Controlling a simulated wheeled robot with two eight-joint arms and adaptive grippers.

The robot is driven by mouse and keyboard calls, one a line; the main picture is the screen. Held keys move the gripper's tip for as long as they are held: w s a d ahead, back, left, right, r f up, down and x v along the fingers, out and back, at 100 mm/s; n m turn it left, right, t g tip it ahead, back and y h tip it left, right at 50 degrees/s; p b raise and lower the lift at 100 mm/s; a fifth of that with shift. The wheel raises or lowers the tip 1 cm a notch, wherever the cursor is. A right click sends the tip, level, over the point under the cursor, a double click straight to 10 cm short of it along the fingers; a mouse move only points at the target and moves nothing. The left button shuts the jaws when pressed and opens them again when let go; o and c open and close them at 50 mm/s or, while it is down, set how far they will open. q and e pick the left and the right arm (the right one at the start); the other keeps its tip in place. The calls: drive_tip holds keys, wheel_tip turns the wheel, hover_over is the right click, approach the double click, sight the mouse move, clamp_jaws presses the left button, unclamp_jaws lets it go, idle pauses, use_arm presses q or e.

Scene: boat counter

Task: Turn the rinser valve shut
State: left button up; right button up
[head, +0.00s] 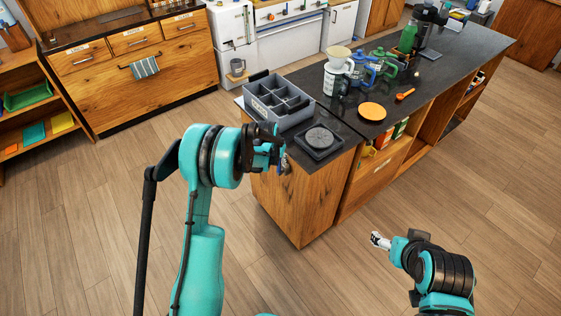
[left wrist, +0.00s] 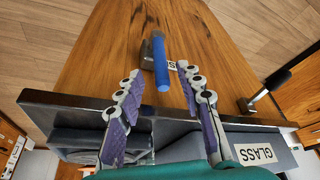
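The valve's blue handle (left wrist: 161,62) shows in the left wrist view at the wooden end panel of the counter, in front of a grey mount (left wrist: 147,52) and a partly hidden label. My left gripper (left wrist: 160,84) is open, its two fingers on either side of the lower handle with gaps showing; I see no contact. In the head view my left gripper (head: 270,157) is beside the counter's end and the valve is not clearly visible. The black rinser (head: 320,142) with its round grate sits on the counter corner. My right gripper (head: 380,241) is over the floor, its fingers too small to judge.
A grey divided bin (head: 279,103) stands beside the rinser, close to my left gripper. An orange disc (head: 372,111), a white dripper (head: 338,72) and several coffee items stand farther along the dark counter (head: 440,75). The floor around the counter is clear.

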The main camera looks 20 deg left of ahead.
sight(279, 166)
use_arm(q)
drive_tip(key=x, duration=0.4)
drive_tip(key=shift+w+f+b, duration=0.2)
drive_tip(key=shift+f+b, duration=0.1)
drive_tip(key=shift+f, duration=0.05)
clamp_jaws()
